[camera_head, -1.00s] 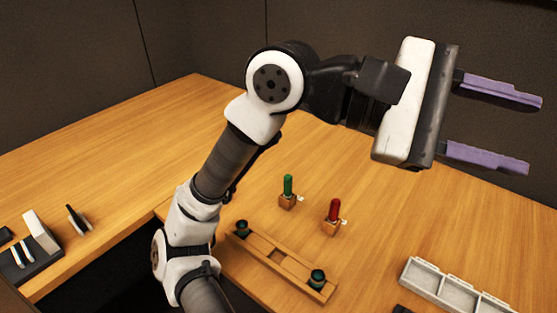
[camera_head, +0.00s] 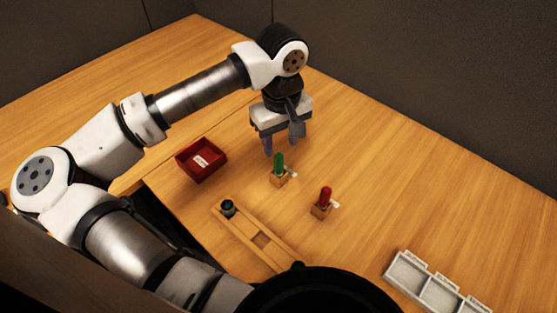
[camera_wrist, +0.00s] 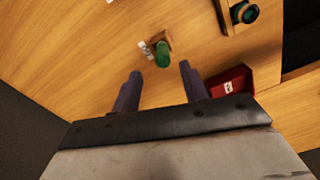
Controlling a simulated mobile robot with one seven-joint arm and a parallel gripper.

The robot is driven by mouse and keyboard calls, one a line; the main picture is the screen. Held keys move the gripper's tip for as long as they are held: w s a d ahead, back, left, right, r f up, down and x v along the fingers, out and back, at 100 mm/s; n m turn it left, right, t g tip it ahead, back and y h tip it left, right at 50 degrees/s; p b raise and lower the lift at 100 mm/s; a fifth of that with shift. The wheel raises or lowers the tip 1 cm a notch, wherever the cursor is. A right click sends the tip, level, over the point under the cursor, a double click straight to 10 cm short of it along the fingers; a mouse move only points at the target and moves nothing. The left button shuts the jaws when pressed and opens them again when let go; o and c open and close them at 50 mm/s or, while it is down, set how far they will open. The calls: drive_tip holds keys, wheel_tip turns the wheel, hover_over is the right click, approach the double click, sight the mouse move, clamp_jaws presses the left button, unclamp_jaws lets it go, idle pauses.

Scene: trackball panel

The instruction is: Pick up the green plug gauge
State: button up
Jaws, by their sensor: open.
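The green plug gauge (camera_head: 278,162) stands upright in a small wooden block (camera_head: 278,180) with a white tag, near the middle of the table. In the wrist view the green plug gauge (camera_wrist: 162,58) shows ahead of the fingertips, roughly between their lines, with its white tag beside it. My gripper (camera_head: 283,147) points down, just behind and above the green plug gauge in the head view. In the wrist view my gripper (camera_wrist: 160,72) has its two purple fingers apart with nothing between them. I see no contact with the gauge.
A red plug gauge (camera_head: 325,197) stands in its own block to the right. A red tray (camera_head: 202,160) lies to the left. A wooden rack (camera_head: 245,228) with a dark round piece lies in front. A grey compartment tray (camera_head: 420,278) is at lower right. Table at right is clear.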

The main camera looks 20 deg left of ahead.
sight(279, 156)
wheel_tip(279, 156, down, 3)
drive_tip(key=shift+r, duration=0.15)
drive_tip(key=f+p, duration=0.1)
drive_tip(key=f, duration=0.1)
drive_tip(key=f+p, duration=0.1)
drive_tip(key=f, duration=0.1)
drive_tip(key=shift+s+p, duration=0.25)
drive_tip(key=shift+p, duration=0.05)
drive_tip(key=shift+a+f, duration=0.1)
drive_tip(key=shift+f, duration=0.5)
clamp_jaws()
drive_tip(key=shift+r, duration=0.1)
